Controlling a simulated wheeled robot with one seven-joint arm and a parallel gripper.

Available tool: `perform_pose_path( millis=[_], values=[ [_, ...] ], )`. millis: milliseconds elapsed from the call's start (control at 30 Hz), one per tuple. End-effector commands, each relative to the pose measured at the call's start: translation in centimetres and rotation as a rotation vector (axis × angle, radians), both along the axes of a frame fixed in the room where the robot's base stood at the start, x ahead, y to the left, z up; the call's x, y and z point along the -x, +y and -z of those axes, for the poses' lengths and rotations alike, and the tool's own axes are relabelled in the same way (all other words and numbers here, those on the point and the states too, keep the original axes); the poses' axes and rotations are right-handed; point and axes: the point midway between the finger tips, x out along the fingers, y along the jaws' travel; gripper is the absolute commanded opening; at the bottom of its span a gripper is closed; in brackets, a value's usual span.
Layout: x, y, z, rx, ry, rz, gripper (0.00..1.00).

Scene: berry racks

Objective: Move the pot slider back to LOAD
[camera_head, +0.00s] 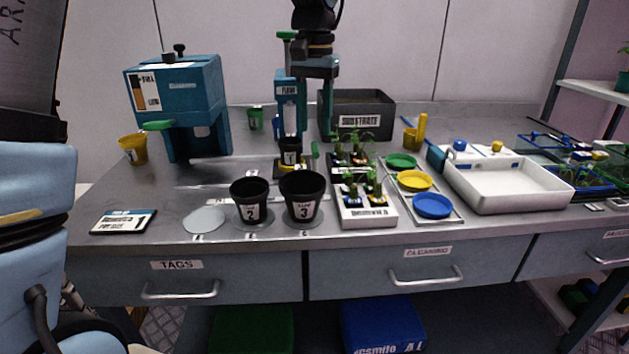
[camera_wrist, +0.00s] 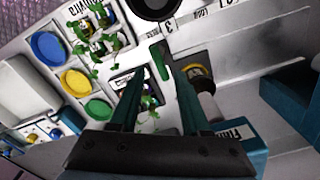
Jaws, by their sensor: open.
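The pot slider is a yellow-and-dark carriage (camera_head: 292,165) at the foot of a teal station (camera_head: 289,103), with a small dark pot (camera_head: 290,150) on it. Its green upright handle (camera_head: 315,154) stands at the right side. In the wrist view the handle (camera_wrist: 160,60) shows between my open fingertips, and the slider's yellow ring (camera_wrist: 197,72) is to the right of them. My gripper (camera_head: 314,132) points down just above and beside the handle, open and empty. Whether a finger touches the handle I cannot tell. A small label like "LOAD" (camera_wrist: 199,14) shows in the wrist view.
Black pots 2 (camera_head: 250,200) and 3 (camera_head: 302,197) stand in front. A white seedling tray (camera_head: 369,217) and coloured dishes (camera_head: 415,180) lie to the right. The dark substrate bin (camera_head: 358,122) is behind. The counter to the left of the slider is mostly clear.

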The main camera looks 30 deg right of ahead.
Motion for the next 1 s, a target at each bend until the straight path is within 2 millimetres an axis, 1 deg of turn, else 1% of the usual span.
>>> perform_pose_path(
  millis=[67, 167, 400, 500, 600, 700, 800, 1000],
  values=[
    [0.1, -0.2, 0.5, -0.002, 0.002, 0.004, 0.47],
    [0.1, -0.1, 1.7, -0.004, 0.002, 0.002, 0.47],
    [0.1, 0.0, 6.2, -0.004, 0.003, 0.002, 0.47],
    [0.1, 0.0, 7.9, -0.003, 0.001, 0.001, 0.47],
    [0.0, 0.0, 9.2, -0.001, 0.0, 0.001, 0.47],
    [0.0, 0.0, 10.0, -0.001, 0.0, 0.001, 0.47],
    [0.0, 0.0, 10.4, 0.0, -0.001, 0.001, 0.47],
    [0.0, 0.0, 10.5, 0.0, -0.001, 0.001, 0.47]
  ],
)
